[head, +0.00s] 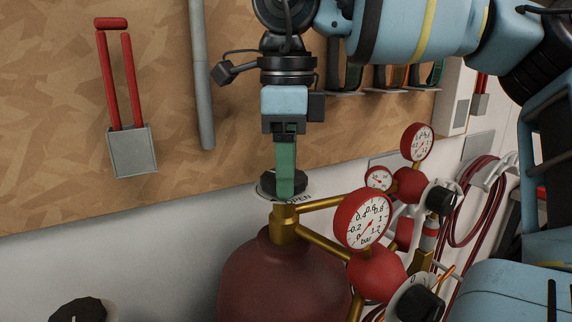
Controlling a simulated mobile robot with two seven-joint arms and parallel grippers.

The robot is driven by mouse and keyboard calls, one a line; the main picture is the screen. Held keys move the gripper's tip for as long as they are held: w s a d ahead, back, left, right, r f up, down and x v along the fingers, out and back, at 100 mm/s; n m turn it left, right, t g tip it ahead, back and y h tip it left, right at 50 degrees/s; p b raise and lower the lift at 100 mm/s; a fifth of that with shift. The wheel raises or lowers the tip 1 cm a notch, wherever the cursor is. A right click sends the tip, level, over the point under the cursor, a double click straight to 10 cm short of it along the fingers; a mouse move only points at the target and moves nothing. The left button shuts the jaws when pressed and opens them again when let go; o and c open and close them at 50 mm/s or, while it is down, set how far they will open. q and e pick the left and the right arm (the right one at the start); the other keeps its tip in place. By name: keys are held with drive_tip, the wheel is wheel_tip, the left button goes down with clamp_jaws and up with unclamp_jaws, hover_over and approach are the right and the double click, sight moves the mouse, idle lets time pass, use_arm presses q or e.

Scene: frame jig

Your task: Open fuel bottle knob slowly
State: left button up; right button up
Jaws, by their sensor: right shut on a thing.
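The red fuel bottle (270,285) stands at the bottom centre of the head view. Its black knob (268,184) sits on top of the brass valve (285,222), above a pale disc marked "OPEN". My right gripper (286,190) points down from above, its green fingers shut on the knob. The fingers hide the middle of the knob, so its exact angle cannot be told. My left gripper is not in view.
Red regulators with gauges (363,219) and black knobs (420,303) stand close on the right. A red-handled tool in a grey holder (132,150) and a grey pipe (200,75) are on the wall. A red hose (478,200) hangs at right.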

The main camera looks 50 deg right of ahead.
drive_tip(key=o, duration=1)
drive_tip(key=shift+r, duration=0.1)
drive_tip(key=shift+r, duration=3.85)
drive_tip(key=shift+f, duration=0.1)
